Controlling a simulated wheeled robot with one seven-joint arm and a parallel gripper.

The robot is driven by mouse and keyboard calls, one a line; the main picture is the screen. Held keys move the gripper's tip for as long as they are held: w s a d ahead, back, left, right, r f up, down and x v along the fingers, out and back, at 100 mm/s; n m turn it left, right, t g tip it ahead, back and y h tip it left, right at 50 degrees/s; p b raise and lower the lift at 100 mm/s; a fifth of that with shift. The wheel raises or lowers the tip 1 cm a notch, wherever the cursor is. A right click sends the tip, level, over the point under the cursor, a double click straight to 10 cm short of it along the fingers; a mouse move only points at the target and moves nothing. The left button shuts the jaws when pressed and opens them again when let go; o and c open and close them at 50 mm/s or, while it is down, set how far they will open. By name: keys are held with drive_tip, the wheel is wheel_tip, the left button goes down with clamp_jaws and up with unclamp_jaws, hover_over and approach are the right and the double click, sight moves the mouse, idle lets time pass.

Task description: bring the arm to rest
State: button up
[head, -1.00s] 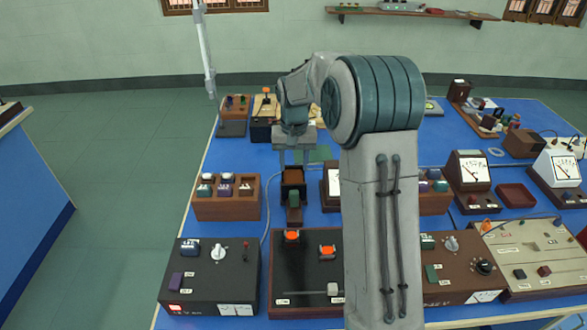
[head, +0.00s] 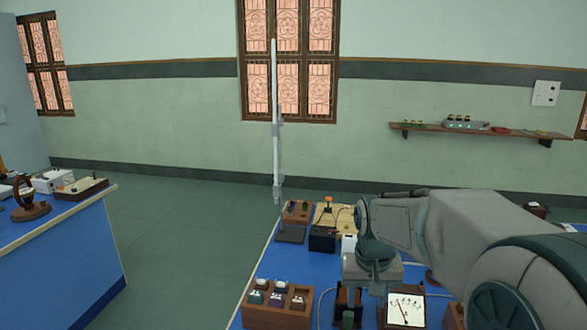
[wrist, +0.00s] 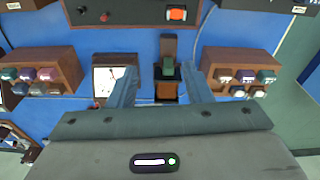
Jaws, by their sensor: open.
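My gripper (wrist: 163,92) shows in the wrist view with its two fingers spread apart and nothing held between them. It hangs above the blue bench (wrist: 140,120). Beyond the fingertips, a small dark wooden holder (wrist: 168,46) with a green block (wrist: 168,70) stands on the bench; it lies in line with the gap, and I cannot tell the height between. In the head view my arm reaches in from the right, and the wrist hangs over the bench; the fingers are mostly hidden there.
A wooden rack of coloured pieces (head: 277,304) and a white-faced meter (head: 405,309) stand near my wrist. A tall pale rod (head: 276,150) rises at the bench's far left corner. Open floor (head: 180,220) separates the benches.

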drive_tip(key=s+n+t, duration=0.1)
drive_tip(key=s, duration=1.6)
drive_tip(key=shift+s+f+t, duration=0.15)
drive_tip(key=shift+f+t, duration=0.1)
drive_tip(key=shift+t, duration=0.05)
drive_tip(key=shift+a, duration=0.1)
idle(1.6)
